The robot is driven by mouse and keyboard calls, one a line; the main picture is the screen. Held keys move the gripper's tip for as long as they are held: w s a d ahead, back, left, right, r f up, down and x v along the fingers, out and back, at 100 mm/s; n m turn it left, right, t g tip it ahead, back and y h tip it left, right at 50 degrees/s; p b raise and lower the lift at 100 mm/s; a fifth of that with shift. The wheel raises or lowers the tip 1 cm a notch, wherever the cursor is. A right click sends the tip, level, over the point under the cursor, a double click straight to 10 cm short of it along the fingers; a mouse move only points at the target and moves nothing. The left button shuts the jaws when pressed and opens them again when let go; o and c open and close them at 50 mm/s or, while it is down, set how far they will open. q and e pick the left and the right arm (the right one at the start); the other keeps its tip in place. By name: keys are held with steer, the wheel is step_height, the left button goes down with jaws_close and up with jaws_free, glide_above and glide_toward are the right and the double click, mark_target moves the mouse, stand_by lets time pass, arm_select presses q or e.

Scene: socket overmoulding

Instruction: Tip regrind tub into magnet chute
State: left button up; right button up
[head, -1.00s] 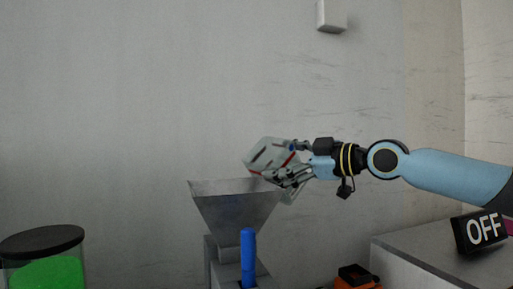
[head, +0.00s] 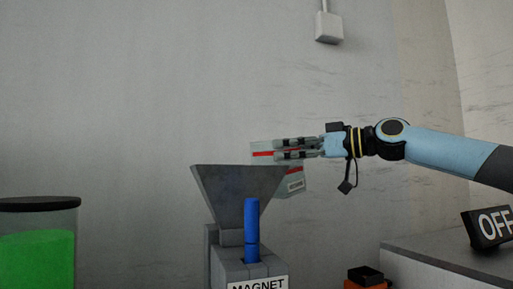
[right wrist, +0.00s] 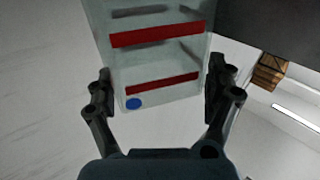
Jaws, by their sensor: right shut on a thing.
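The regrind tub (head: 264,148) is pale and translucent with red stripes. My right gripper (head: 290,149) is shut on it, at the right rim of the magnet chute's grey hopper (head: 238,184). The tub looks close to upright, partly hidden by the fingers and the hopper; I cannot tell whether it touches the hopper. In the right wrist view the tub (right wrist: 158,60) sits between both fingers (right wrist: 160,92), showing two red bands and a blue dot. The hopper's inside is hidden. My left gripper is not in view.
A blue upright handle (head: 251,225) stands before the hopper, above a MAGNET label (head: 259,286). A clear container of green material (head: 37,255) stands at left. At right are an OFF sign (head: 489,228) on a grey surface and an orange-black switch (head: 365,278).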

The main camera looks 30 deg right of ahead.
steer(key=shift+f+m+y+b, duration=0.1)
steer(key=shift+m+y+b, duration=0.2)
steer(key=shift+m, duration=0.1)
steer(key=shift+d+r, duration=0.2)
steer(key=shift+r, duration=0.1)
steer(key=shift+m, duration=0.3)
steer(key=shift+s+r+p, duration=0.1)
steer(key=shift+r+p, duration=1.5)
steer(key=shift+r, duration=0.65)
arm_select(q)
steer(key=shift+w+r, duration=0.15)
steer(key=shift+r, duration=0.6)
arm_select(e)
steer(key=shift+f, duration=0.15)
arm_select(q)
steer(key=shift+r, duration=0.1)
